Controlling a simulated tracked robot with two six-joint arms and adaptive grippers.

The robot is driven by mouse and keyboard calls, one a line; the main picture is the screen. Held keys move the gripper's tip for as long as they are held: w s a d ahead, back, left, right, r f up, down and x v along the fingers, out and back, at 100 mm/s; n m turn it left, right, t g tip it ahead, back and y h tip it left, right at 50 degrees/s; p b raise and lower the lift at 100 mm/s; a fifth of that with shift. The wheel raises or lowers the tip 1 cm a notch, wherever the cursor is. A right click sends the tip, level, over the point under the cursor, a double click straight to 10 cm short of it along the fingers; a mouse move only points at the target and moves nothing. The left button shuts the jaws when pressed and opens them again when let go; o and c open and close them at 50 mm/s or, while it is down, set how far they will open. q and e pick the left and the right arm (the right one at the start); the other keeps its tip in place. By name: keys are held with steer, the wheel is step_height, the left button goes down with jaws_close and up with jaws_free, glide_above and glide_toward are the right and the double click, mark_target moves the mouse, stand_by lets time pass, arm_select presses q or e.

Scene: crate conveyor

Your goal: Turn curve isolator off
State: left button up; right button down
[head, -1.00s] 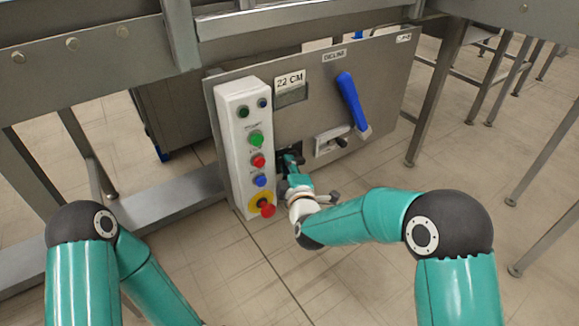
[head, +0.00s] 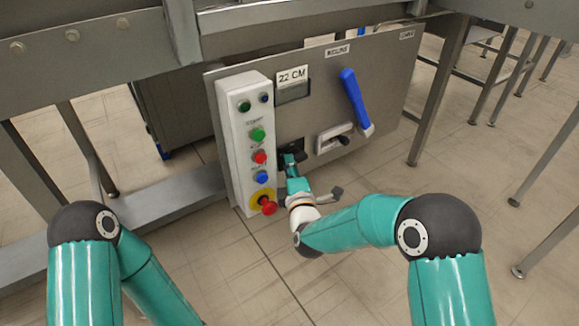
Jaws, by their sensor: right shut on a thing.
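A grey metal panel (head: 385,75) carries the controls, with a small label at its top right corner that is too small to read surely. My right gripper (head: 291,160) is at the panel just right of the white button box, shut on a dark switch handle (head: 286,154) that it mostly hides. A second switch with a black handle (head: 341,140) on a pale plate sits to the right, untouched. I cannot tell from the labels which switch is the curve isolator. My left gripper is out of view; only my left arm shows.
The white button box (head: 232,140) has green, red and blue buttons and a red emergency stop (head: 268,208) on yellow, close to my right wrist. A blue lever (head: 353,98) slants on the panel. A "22 CM" sign (head: 293,76) sits above a display. Metal legs (head: 440,90) stand right.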

steer(key=c, duration=1.3)
jaws_free()
steer(key=shift+a, duration=0.25)
steer(key=shift+c, duration=0.2)
steer(key=shift+o, duration=1.4)
steer(key=shift+w+f, duration=0.1)
steer(key=shift+w, duration=0.05)
steer(key=shift+d, duration=0.15)
steer(key=v, duration=1.2)
